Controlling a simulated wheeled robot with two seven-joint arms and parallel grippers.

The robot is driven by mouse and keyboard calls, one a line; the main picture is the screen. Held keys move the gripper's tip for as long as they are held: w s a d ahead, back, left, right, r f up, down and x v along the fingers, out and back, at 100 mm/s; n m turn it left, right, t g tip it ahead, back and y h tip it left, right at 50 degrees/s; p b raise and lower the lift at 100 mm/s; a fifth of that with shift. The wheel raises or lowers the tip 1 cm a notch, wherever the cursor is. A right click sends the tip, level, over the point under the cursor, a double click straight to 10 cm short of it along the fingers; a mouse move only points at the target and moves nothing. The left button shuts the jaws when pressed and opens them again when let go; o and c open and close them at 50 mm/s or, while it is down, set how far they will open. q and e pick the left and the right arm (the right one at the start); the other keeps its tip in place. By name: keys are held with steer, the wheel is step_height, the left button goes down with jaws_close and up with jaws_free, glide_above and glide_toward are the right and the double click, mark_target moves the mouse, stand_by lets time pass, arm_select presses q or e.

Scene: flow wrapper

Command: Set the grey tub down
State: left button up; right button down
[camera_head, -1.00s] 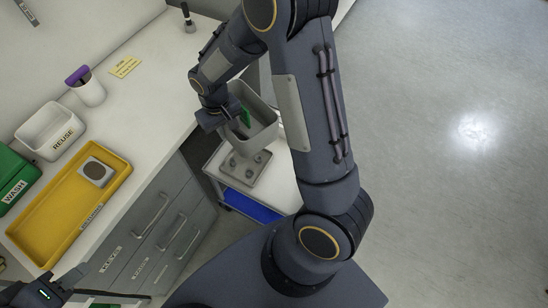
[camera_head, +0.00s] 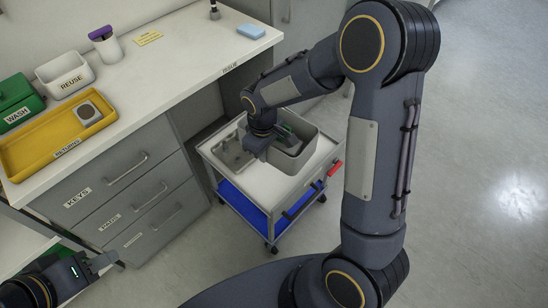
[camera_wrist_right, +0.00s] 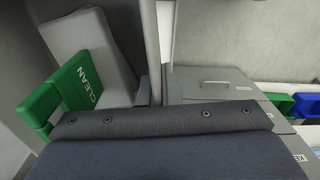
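The grey tub (camera_head: 308,152) is over the right part of the cart top in the head view; I cannot tell whether its base touches. My right gripper (camera_head: 276,142) is at the tub's left side and covers part of its rim. Its fingers are hidden, so its grip does not show. A green piece marked CLEAN (camera_wrist_right: 82,76) shows beside a grey surface at the left of the right wrist view; a bit of green also shows at the tub in the head view. My left gripper (camera_head: 102,262) is at lower left, apparently open and empty, away from the tub.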

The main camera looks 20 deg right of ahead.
steer(key=s+a+f+n+b, duration=0.25)
steer(key=f+n+b, duration=0.75)
steer(key=n+b, duration=0.6)
steer(key=b, duration=0.6)
glide_above(291, 186)
steer(key=f, duration=0.9)
steer(key=shift+a+f, duration=0.3)
steer(key=shift+f, duration=0.1)
steer(key=shift+d+f, duration=0.2)
steer(key=shift+f, duration=0.1)
step_height(291, 186, down, 3)
steer(key=shift+d+f+n+b, duration=0.15)
steer(key=shift+n+b, duration=0.15)
steer(key=shift+b, duration=0.5)
